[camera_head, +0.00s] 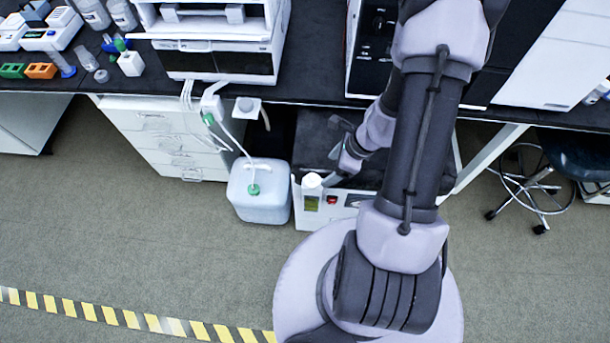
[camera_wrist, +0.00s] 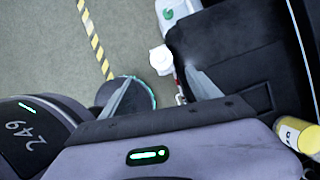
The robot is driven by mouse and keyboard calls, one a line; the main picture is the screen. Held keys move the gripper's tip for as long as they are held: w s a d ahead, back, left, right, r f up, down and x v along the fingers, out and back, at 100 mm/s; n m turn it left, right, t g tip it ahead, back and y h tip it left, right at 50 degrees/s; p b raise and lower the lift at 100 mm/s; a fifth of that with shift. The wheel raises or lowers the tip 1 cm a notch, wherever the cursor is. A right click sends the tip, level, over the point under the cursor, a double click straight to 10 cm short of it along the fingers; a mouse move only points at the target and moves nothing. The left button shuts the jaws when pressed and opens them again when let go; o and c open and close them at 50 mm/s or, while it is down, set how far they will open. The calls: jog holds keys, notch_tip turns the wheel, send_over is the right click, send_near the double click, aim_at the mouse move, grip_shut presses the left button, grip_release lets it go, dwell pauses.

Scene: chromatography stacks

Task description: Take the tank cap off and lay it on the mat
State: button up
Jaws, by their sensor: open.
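A white cap (camera_head: 312,181) tops a small tank with a yellow-green window (camera_head: 312,202) at the front left corner of a low box with a dark top. In the wrist view the white cap (camera_wrist: 160,58) lies beyond and between my fingertips. A translucent jug (camera_head: 260,207) with a green cap (camera_head: 253,190) and a tube stands just left of it; I cannot tell for sure which cap is meant. My gripper (camera_head: 337,168) is open and empty, right of the white cap, apart from it. The dark box top (camera_wrist: 225,50) may be the mat; I cannot tell.
The box front (camera_head: 338,203) has a red switch. A bench (camera_head: 318,88) with instruments overhangs the box from behind. White drawers (camera_head: 165,140) stand left of the jug. A stool (camera_head: 525,190) is at the right. A yellow item (camera_wrist: 297,135) shows at the wrist view's right. Floor is clear in front.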

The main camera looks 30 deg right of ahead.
aim_at(316, 181)
jog(key=b+x, duration=0.4)
jog(key=x, duration=0.6)
jog(key=shift+w+f+b, duration=0.2)
jog(key=shift+w+b, duration=0.05)
jog(key=shift+b, duration=0.05)
jog(key=shift+r, duration=0.1)
